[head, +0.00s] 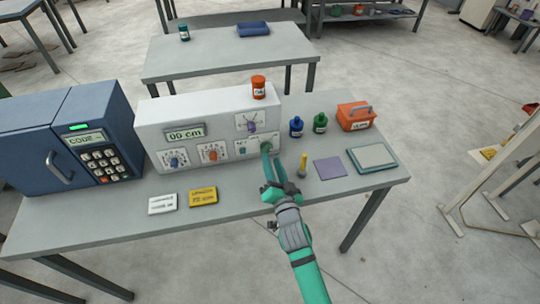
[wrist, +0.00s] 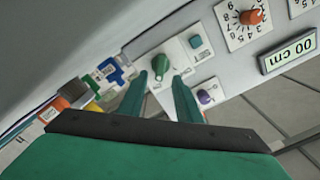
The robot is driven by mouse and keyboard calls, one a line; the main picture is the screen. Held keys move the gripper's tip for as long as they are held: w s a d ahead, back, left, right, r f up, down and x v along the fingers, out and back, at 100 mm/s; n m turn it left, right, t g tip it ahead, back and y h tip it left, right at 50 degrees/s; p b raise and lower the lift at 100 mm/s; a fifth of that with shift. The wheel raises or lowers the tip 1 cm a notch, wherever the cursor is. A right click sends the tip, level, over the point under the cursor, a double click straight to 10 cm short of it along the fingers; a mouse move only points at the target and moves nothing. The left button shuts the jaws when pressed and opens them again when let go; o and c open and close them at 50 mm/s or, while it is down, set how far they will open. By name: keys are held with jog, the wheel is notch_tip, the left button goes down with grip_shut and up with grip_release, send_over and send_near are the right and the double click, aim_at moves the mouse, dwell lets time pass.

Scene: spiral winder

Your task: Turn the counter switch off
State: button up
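The white winder (head: 205,105) stands on the grey table, with a display reading "00 cm" (head: 185,132). A purple knob (wrist: 206,97) is on a neighbouring plate. No readable label shows which control is the counter switch. My gripper (wrist: 161,80) is open and empty, its two fingers pointing at the panel with the green knob between and just beyond the tips. In the head view my gripper (head: 270,157) partly covers that knob; contact cannot be told.
A blue keypad box (head: 65,140) stands left of the winder. A yellow-topped post (head: 303,167), blue bottle (head: 296,128), green bottle (head: 320,123) and orange box (head: 355,117) are to the right. White (head: 162,204) and yellow (head: 203,197) blocks lie in front.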

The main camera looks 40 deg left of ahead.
aim_at(269, 151)
jog(key=shift+x, duration=1.9)
grip_shut()
